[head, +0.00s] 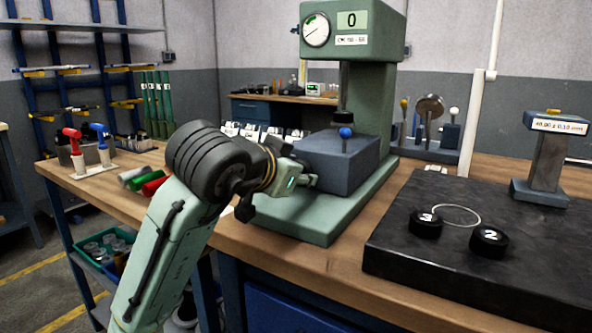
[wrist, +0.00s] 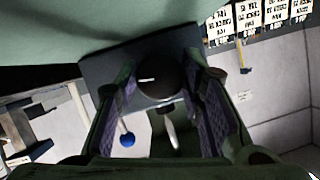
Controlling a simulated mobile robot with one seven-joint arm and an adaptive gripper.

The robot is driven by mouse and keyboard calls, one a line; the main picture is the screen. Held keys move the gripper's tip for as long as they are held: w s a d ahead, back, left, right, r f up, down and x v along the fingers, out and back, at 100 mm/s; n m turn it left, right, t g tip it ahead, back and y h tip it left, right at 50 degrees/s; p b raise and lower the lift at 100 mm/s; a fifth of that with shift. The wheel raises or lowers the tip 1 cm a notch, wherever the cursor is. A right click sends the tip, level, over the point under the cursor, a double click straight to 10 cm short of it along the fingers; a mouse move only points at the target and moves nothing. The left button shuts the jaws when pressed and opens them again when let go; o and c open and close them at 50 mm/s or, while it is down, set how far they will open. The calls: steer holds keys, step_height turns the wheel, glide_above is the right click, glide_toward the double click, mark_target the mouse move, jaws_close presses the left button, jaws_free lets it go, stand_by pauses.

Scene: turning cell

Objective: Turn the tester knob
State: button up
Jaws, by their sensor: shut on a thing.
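The tester (head: 384,110) is a tall green machine with a round dial (head: 316,30) and a display reading 0, on the wooden bench. A grey-blue block (head: 350,165) sits on its base. In the wrist view the knob (wrist: 160,78) is black and round with a white mark pointing left, on the face of the block. My gripper (head: 308,181) is at the block's left side in the head view, where it hides the knob. In the wrist view my gripper (wrist: 165,100) has its pads on both sides of the knob, shut on it.
A blue ball-ended lever (head: 346,133) stands by the block and also shows in the wrist view (wrist: 127,139). A black plate (head: 400,258) with two numbered black pieces lies to the right. Red, white and green cylinders (head: 150,184) lie on the bench to the left.

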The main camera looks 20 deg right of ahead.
steer(key=o, duration=1.1)
steer(key=v, duration=1.2)
